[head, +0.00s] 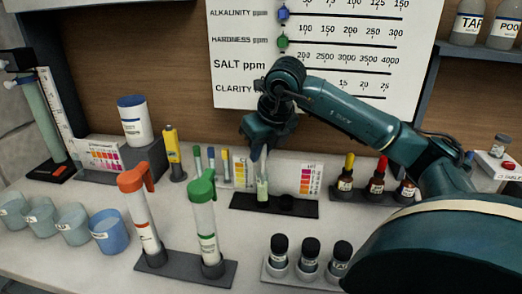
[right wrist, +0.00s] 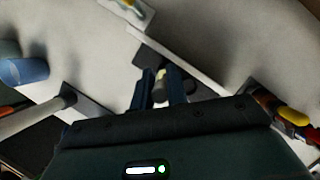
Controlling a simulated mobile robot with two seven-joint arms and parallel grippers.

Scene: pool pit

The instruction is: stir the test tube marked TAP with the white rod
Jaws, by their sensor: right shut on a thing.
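My right gripper (head: 259,155) points down over a dark stand (head: 247,203) on the bench and is shut on a thin pale thing, which looks like the white rod. A test tube (head: 262,190) with pale greenish contents stands upright in this stand, right below the fingers. Its label is too small to read. In the right wrist view, the fingers (right wrist: 161,90) close around a pale round end (right wrist: 160,86). The fingers hide most of the rod, and I cannot tell how deep it reaches into the tube. My left gripper is out of view.
A colour card (head: 306,179) stands right of the tube. Dropper bottles (head: 376,183) are further right. Tall tubes with orange (head: 137,178) and green (head: 201,188) caps stand at front left. Black-capped vials (head: 309,255) are at front right, blue cups (head: 110,232) at left.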

